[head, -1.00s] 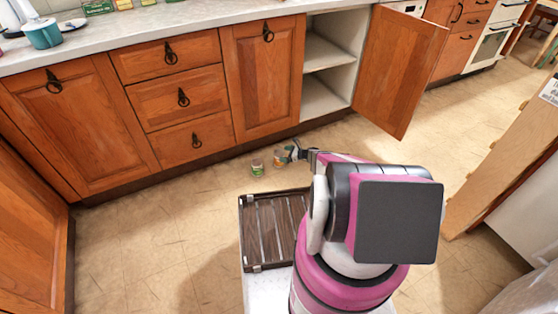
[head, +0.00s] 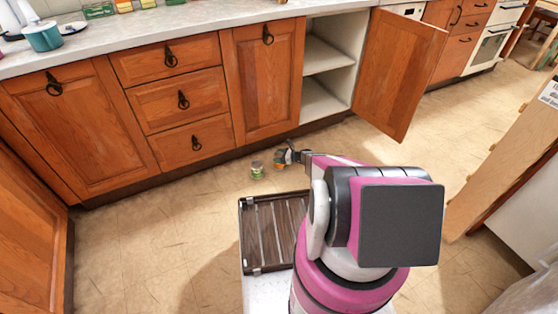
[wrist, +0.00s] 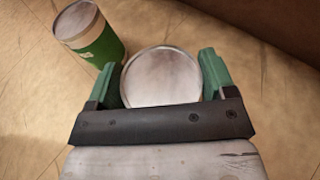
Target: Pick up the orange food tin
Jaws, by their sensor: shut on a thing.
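My gripper (head: 287,156) is low in front of the cabinets in the head view. It is shut on a tin that shows an orange side in the head view, the orange food tin (head: 280,161). In the wrist view the tin's round silver lid (wrist: 162,76) sits between the two green fingers (wrist: 161,84); its side is hidden from above there. A green tin (head: 257,169) stands just left of it on the floor. The green tin also shows in the wrist view (wrist: 98,43), close to the left finger.
The cupboard with the open door (head: 400,72) has empty-looking shelves (head: 325,55). A dark slatted tray (head: 243,235) lies on my base. Closed drawers and doors line the back. The floor (head: 170,240) at left is clear.

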